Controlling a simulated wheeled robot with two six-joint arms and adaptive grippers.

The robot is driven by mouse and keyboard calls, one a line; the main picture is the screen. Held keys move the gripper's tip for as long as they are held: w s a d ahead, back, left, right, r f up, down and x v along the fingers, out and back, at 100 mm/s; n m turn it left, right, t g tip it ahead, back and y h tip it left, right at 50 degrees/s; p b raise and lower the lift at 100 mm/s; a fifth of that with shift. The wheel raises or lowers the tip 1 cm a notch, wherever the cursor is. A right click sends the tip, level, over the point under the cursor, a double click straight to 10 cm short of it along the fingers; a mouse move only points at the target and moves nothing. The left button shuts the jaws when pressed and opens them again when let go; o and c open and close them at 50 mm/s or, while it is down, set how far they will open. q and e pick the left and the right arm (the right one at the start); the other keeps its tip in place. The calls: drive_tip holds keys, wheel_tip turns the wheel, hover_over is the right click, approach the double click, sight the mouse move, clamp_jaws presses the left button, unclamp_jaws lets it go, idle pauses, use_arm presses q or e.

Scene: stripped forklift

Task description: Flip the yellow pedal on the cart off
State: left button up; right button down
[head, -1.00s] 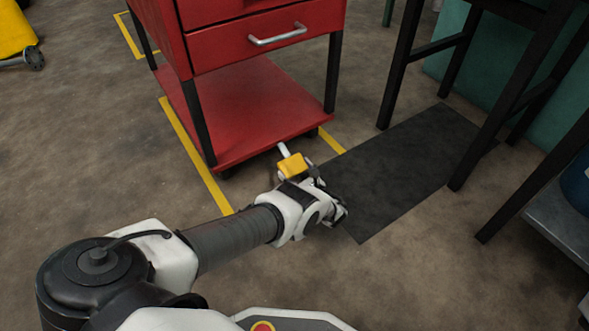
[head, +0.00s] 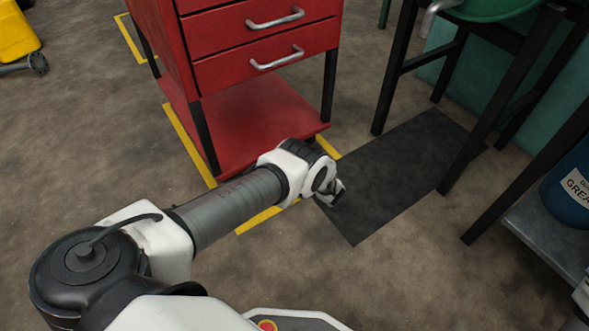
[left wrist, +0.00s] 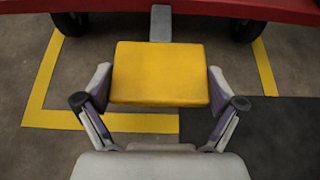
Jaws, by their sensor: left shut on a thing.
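The red cart (head: 255,115) has drawers and a low bottom shelf. In the left wrist view, the yellow pedal (left wrist: 160,72) is a flat block on a grey lever (left wrist: 160,24) that comes out from under the cart's red edge (left wrist: 200,6). My left gripper (left wrist: 158,88) has one finger on each side of the pedal and is shut on it. In the head view, my left gripper (head: 333,192) is low in front of the cart, and my wrist hides the pedal. My right gripper is in neither view.
Yellow floor tape (head: 187,142) runs around the cart. A dark mat (head: 400,170) lies to the right, by black table legs (head: 505,125). A blue drum (head: 570,190) stands on a low grey shelf at the far right.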

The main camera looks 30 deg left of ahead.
use_arm(q)
drive_tip(key=o, duration=1.3)
drive_tip(key=shift+r, duration=0.1)
drive_tip(key=shift+d, duration=0.1)
drive_tip(key=v, duration=1.1)
drive_tip(key=shift+s+d+r, duration=0.2)
drive_tip(key=shift+d, duration=0.1)
